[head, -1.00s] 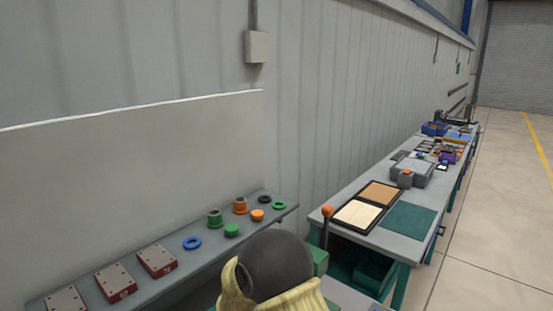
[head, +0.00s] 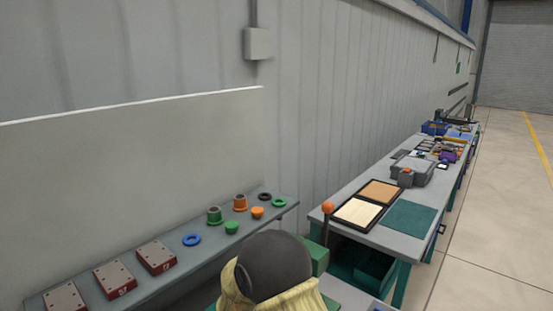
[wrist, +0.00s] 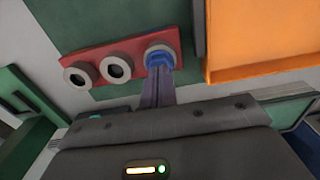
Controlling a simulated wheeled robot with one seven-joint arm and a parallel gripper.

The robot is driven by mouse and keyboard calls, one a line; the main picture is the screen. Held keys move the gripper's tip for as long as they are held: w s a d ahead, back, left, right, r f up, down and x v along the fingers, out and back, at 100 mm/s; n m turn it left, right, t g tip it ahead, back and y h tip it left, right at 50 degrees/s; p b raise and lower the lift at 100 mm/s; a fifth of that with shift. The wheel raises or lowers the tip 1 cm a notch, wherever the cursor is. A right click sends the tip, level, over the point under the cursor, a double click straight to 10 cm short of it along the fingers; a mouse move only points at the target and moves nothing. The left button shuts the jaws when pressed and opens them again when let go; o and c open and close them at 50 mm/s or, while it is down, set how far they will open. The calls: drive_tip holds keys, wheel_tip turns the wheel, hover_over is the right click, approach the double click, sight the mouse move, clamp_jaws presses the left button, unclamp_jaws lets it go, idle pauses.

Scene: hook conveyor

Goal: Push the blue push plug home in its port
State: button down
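In the wrist view a red block (wrist: 112,64) carries a row of three pale round ports. The blue push plug (wrist: 160,58) is in the rightmost port (wrist: 150,50), with its blue part showing inside the ring. I cannot tell how deep it sits. My gripper (wrist: 158,74) reaches up from below with its narrow fingers together, tips at the plug's lower edge. Contact is hard to judge. The other two ports (wrist: 117,67) look empty, with dark holes. In the head view neither the plug nor my gripper's fingers show.
An orange panel or bin (wrist: 260,40) stands close to the right of the ports. A green frame (wrist: 28,110) is at the left. In the head view a shelf (head: 200,258) holds several coloured rings and bushings, and a long bench (head: 405,243) runs along the wall.

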drive_tip(key=shift+f, duration=0.3)
drive_tip(key=shift+r+p, duration=2.4)
drive_tip(key=shift+r, duration=1.15)
drive_tip(key=d+r+m+t+b, duration=0.15)
drive_tip(key=d+r+m, duration=0.4)
drive_tip(key=d, duration=0.75)
drive_tip(key=s+d+r+m+b, duration=0.1)
drive_tip(key=s+d+r+m, duration=0.1)
drive_tip(key=d, duration=0.4)
drive_tip(key=s+d+r+m+t+b, duration=0.1)
drive_tip(key=s+d+r+m, duration=0.1)
drive_tip(key=s+d+r, duration=0.2)
drive_tip(key=s+d, duration=0.1)
drive_tip(key=d, duration=0.1)
drive_tip(key=shift+d+r, duration=0.35)
drive_tip(key=shift+m, duration=0.25)
